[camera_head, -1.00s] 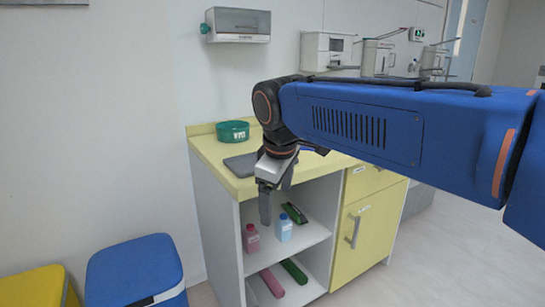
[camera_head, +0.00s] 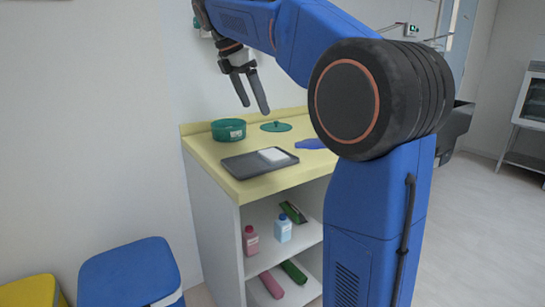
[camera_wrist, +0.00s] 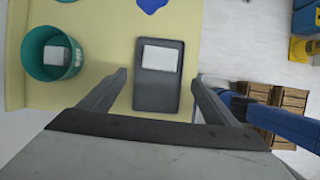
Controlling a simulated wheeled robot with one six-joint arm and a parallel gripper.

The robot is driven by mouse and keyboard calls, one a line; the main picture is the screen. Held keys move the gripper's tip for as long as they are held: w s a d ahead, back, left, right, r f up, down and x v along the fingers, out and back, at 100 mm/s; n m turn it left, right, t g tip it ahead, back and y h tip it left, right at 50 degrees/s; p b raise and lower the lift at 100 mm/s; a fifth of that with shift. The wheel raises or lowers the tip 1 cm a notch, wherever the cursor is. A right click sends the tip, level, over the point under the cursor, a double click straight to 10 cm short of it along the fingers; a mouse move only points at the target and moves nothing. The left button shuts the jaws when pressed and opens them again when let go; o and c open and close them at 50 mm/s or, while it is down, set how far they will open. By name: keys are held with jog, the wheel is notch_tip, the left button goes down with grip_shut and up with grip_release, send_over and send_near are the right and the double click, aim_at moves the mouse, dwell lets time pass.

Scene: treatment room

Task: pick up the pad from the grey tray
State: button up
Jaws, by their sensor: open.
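The white pad (camera_head: 273,155) lies flat on the grey tray (camera_head: 243,168), towards the tray's right end in the head view. The tray rests on the yellow counter top. In the wrist view the pad (camera_wrist: 160,58) is at the far end of the tray (camera_wrist: 156,98), which shows between the fingers. My gripper (camera_head: 254,110) is open and empty, above the counter and clear of the tray. Its two fingers also show in the wrist view (camera_wrist: 160,80), one on each side of the tray.
A green round container (camera_head: 229,130) stands behind the tray; the wrist view shows a small pale-topped item (camera_wrist: 57,56) inside it. A green lid (camera_head: 276,127) and a blue item (camera_head: 311,144) lie on the counter. Bottles (camera_head: 283,229) stand on the shelf below. Blue and yellow bins are at left.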

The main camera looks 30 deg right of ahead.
send_near(273, 153)
jog(key=x, duration=0.2)
jog(key=shift+d+f, duration=0.2)
jog(key=shift+d, duration=0.1)
jog(key=shift+x, duration=2.75)
jog(key=shift+a, duration=0.2)
jog(key=c, duration=0.7)
